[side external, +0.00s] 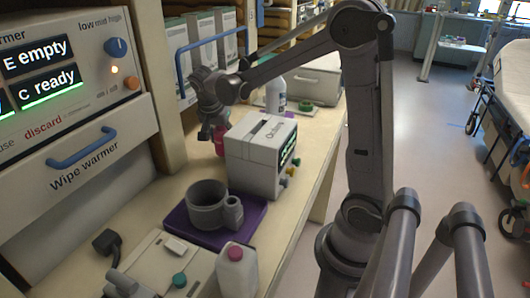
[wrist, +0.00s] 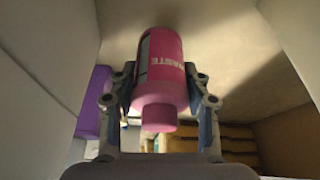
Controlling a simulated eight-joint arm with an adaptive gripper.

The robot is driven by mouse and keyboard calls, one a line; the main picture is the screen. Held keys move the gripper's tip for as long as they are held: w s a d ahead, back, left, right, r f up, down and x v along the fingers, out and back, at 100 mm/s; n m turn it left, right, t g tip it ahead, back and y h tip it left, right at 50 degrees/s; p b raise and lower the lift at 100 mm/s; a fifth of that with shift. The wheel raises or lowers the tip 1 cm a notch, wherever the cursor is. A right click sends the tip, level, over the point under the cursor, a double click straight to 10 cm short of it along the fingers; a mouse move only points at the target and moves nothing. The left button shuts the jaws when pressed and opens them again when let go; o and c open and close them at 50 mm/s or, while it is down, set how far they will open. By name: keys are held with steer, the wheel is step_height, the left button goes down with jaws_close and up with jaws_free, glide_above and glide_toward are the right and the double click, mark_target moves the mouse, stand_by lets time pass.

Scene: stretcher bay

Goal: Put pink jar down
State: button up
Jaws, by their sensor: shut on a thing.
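The pink jar (wrist: 165,72) is between the two fingers of my gripper (wrist: 160,105) in the wrist view. The fingers are shut on its sides. A label with partly readable white letters shows on the jar. In the side external view, my gripper (side external: 212,130) is behind the white box-shaped device, over the counter. A small part of the pink jar (side external: 219,141) shows below it, and the rest is hidden by the device and the gripper. I cannot tell whether the jar's base touches the counter.
The white device (side external: 258,160) with coloured knobs stands close beside my gripper. A grey cup-shaped holder (side external: 208,204) sits on a purple mat (side external: 245,228) nearer the camera. White boxes (side external: 205,60) stand behind. A white bottle (side external: 275,95) stands farther along the counter.

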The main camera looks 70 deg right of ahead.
steer(key=shift+f, duration=0.9)
steer(key=shift+f, duration=0.15)
steer(key=o, duration=1.2)
steer(key=v, duration=1.2)
steer(key=shift+d, duration=0.1)
